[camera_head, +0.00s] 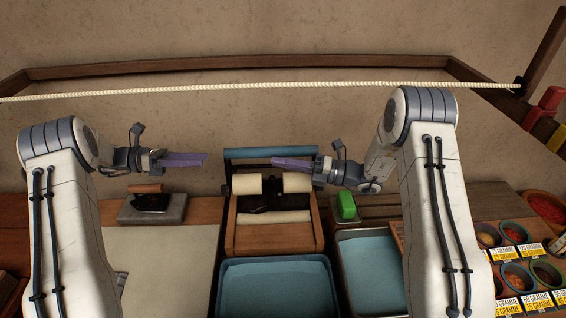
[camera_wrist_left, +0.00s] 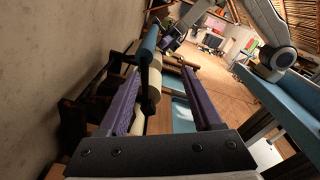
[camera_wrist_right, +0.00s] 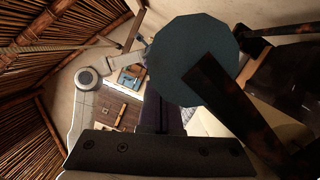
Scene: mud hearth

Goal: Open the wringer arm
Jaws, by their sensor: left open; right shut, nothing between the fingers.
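The wringer (camera_head: 272,238) is a wooden frame with cream rollers (camera_head: 298,182) and a blue bar (camera_head: 268,152) across its top on dark side arms. My left gripper (camera_head: 205,159) is left of the wringer, open and empty. In the left wrist view its purple fingers (camera_wrist_left: 165,112) are spread, with the blue bar (camera_wrist_left: 148,48) and a cream roller beyond them. My right gripper (camera_head: 275,162) is shut and empty, its tips just below the blue bar in the head view. In the right wrist view the bar's round teal end (camera_wrist_right: 192,60) is large and close; I cannot tell whether the fingers touch it.
A blue-lined basin (camera_head: 276,288) stands in front of the wringer, another (camera_head: 370,262) to its right. A green block (camera_head: 346,206) is by the wringer's right side. A grey stone block (camera_head: 152,208) lies left. Bowls of powder (camera_head: 514,232) stand far right. A rope (camera_head: 270,88) spans the wall.

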